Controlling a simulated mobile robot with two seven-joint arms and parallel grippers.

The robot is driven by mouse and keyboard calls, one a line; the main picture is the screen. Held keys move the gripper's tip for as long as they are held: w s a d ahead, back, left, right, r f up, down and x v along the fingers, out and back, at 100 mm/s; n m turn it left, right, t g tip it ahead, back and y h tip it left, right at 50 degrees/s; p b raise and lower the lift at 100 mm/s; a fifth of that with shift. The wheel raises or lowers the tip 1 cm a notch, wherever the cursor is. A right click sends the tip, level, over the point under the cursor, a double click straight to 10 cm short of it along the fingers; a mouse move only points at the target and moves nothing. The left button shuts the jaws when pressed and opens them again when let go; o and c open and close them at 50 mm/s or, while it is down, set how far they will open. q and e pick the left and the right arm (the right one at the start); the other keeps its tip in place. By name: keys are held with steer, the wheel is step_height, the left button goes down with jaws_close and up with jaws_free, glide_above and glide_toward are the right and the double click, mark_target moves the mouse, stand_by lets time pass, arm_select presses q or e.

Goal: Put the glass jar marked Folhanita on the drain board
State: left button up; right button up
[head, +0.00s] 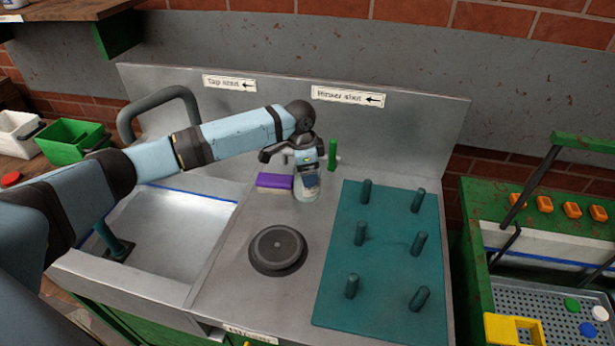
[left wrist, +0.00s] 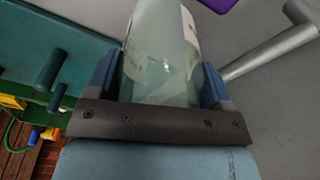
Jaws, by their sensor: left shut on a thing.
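A clear glass jar (head: 306,194) is at the back of the steel counter, left of the drain board's far corner. In the left wrist view the jar (left wrist: 160,50) is between the two blue fingers of my left gripper (left wrist: 158,78), which is shut on it. Pale labels show on its side, but I cannot read the name. In the head view my left gripper (head: 308,178) comes down over the jar and partly hides it. I cannot tell whether the jar's base touches the counter. The teal drain board (head: 385,270) has several upright pegs. My right gripper is not in view.
A purple sponge (head: 274,181) lies just left of the jar. A green lever (head: 332,154) stands behind it. A round dark disc (head: 277,248) is set in the counter in front. The sink (head: 175,235) is at left. The board is bare between its pegs.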

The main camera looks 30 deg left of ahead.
arm_select(q)
step_height(320, 180, down, 3)
steer(key=shift+r, duration=0.2)
steer(key=shift+f, duration=0.1)
steer(key=o, duration=1.1)
steer(key=shift+f, duration=0.1)
steer(key=shift+r, duration=0.3)
steer(key=r, duration=0.7)
steer(key=s+a+r, duration=0.1)
steer(key=r, duration=0.3)
steer(key=shift+a+r, duration=0.1)
steer(key=shift+r, duration=0.2)
